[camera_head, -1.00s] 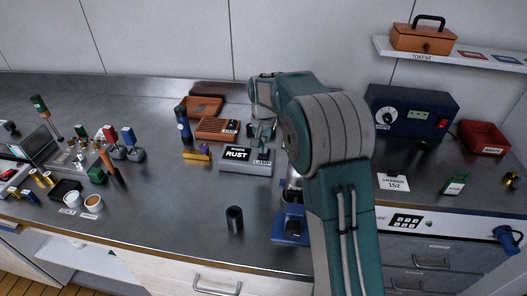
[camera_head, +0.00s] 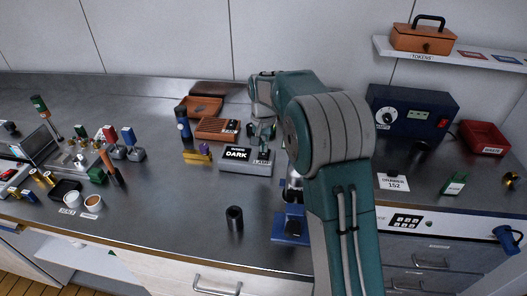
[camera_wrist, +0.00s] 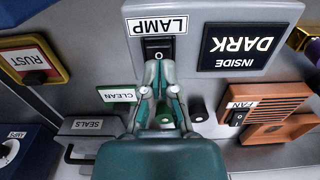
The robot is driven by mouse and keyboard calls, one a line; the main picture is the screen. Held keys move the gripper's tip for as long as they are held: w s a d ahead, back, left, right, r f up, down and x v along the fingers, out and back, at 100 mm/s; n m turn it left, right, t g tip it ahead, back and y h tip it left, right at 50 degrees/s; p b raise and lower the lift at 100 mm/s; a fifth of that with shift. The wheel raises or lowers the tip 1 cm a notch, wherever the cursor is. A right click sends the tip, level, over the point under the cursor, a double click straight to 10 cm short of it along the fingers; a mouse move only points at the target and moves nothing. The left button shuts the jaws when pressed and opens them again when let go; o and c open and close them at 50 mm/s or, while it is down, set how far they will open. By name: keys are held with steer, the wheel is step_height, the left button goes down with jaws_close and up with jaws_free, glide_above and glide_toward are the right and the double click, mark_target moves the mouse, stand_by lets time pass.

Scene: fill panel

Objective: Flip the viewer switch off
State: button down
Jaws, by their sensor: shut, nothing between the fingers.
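The viewer (camera_head: 245,161) is a grey box on the bench whose dark display (camera_head: 237,153) reads "INSIDE DARK"; the display also shows in the wrist view (camera_wrist: 242,46). Its black rocker switch (camera_wrist: 158,47) sits under the "LAMP" label (camera_wrist: 157,26) in the wrist view. My gripper (camera_wrist: 158,66) is shut and empty, its fingertips at the lower edge of the switch; whether they touch it I cannot tell. In the head view, my gripper (camera_head: 263,145) is at the right end of the viewer, partly hidden by my arm.
An orange fan unit (camera_head: 216,128) stands behind the viewer, and a yellow piece (camera_head: 197,157) lies to its left. A black cylinder (camera_head: 234,218) and a blue stand (camera_head: 290,229) are in front. The bench's front middle is mostly clear.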

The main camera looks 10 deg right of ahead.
mark_target(263, 154)
steer(key=shift+r, duration=2.8)
steer(key=shift+s, duration=0.1)
